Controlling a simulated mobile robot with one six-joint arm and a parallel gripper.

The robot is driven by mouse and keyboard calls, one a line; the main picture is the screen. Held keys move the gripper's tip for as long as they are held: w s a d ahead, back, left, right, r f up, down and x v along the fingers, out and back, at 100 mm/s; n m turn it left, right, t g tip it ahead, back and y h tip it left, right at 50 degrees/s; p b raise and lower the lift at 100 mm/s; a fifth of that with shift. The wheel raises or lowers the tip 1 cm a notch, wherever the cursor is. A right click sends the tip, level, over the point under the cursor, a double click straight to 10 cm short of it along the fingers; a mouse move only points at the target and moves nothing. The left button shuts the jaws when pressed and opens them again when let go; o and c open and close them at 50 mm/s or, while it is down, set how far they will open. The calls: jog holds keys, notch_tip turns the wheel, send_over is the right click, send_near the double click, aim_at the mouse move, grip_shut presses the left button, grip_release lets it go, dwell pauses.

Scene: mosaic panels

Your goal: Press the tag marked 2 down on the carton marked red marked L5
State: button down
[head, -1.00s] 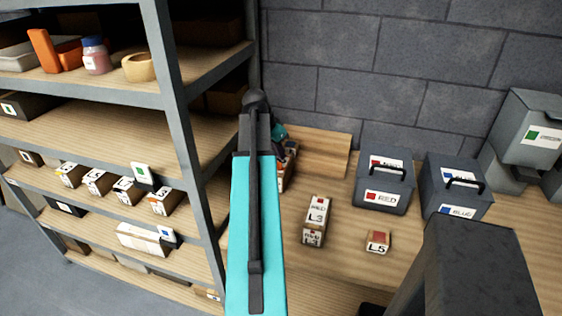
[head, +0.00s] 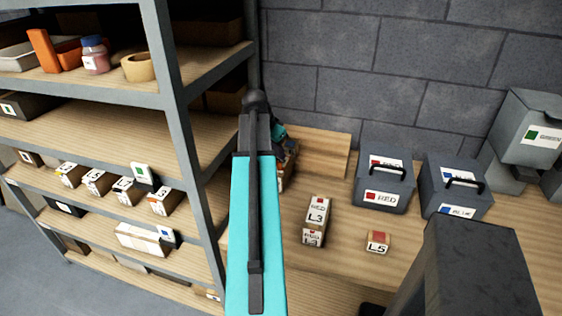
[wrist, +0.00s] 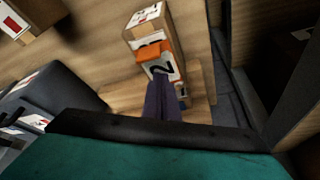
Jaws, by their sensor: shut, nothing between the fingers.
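The small carton marked L5 (head: 377,242), with a red top, sits alone on the bench in the head view. No tag shows on it. In the wrist view a white tag marked 2 (wrist: 163,68) lies beside an orange piece (wrist: 148,50), at the near end of a carton (wrist: 152,18). My gripper (wrist: 164,82) is shut and empty, its dark fingers pointing at the tag's lower edge; I cannot tell whether they touch it. In the head view my arm hides most of this spot.
Two stacked L3 cartons (head: 316,221) stand left of L5. The grey RED bin (head: 385,181) and BLUE bin (head: 454,186) stand behind it. A loaded shelf rack (head: 180,120) is at left and a block wall behind. Bare bench surrounds L5.

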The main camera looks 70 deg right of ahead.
jog(key=shift+f, duration=0.45)
dwell(0.6)
jog(key=shift+r, duration=0.1)
notch_tip(320, 180, up, 8)
jog(key=p, duration=0.4)
dwell(0.9)
jog(key=shift+w, duration=0.1)
dwell(0.4)
